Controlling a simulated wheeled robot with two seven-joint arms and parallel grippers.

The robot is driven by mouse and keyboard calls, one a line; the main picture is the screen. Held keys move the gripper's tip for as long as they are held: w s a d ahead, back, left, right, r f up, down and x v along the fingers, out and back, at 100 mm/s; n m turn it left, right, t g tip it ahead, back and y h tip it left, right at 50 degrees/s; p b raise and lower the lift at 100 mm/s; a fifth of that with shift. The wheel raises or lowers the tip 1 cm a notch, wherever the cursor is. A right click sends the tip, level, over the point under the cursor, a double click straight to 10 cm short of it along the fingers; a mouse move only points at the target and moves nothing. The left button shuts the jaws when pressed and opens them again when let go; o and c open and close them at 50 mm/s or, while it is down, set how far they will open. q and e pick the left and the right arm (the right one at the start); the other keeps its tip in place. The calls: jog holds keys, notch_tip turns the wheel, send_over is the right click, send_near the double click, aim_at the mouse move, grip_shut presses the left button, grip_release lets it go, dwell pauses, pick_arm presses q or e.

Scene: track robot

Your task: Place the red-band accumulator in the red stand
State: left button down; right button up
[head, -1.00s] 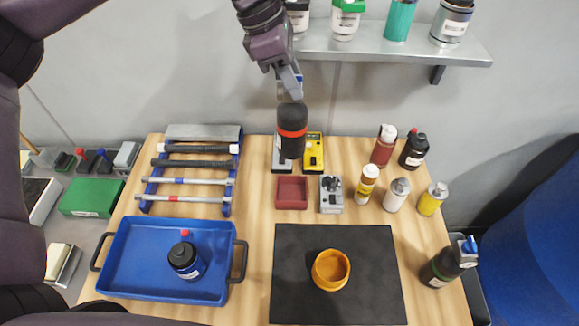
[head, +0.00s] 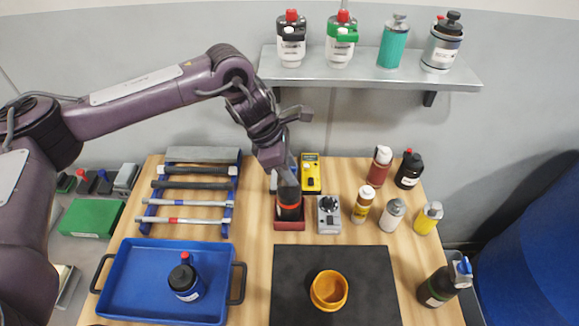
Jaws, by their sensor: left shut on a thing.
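The red-band accumulator (head: 289,207) is a dark cylinder with a red-orange band, upright at the middle of the table. Its lower end is within the outline of the red stand (head: 290,225), a small square dark-red holder; whether it rests on the bottom is hidden by the front wall. My left gripper (head: 287,178) is shut on the accumulator's top from above. My right gripper is not in view.
A grey device (head: 329,214) stands close right of the stand, and a yellow meter (head: 311,174) behind it. Several bottles stand at the right. A blue tray (head: 140,285) and tool rack (head: 188,190) are left. A black mat (head: 375,280) with an orange ring (head: 329,290) lies in front.

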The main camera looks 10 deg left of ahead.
pick_arm(q)
jog(key=shift+f, duration=0.4)
jog(key=c, duration=1.1)
grip_release()
jog(key=shift+f, duration=0.1)
jog(key=shift+o, duration=0.2)
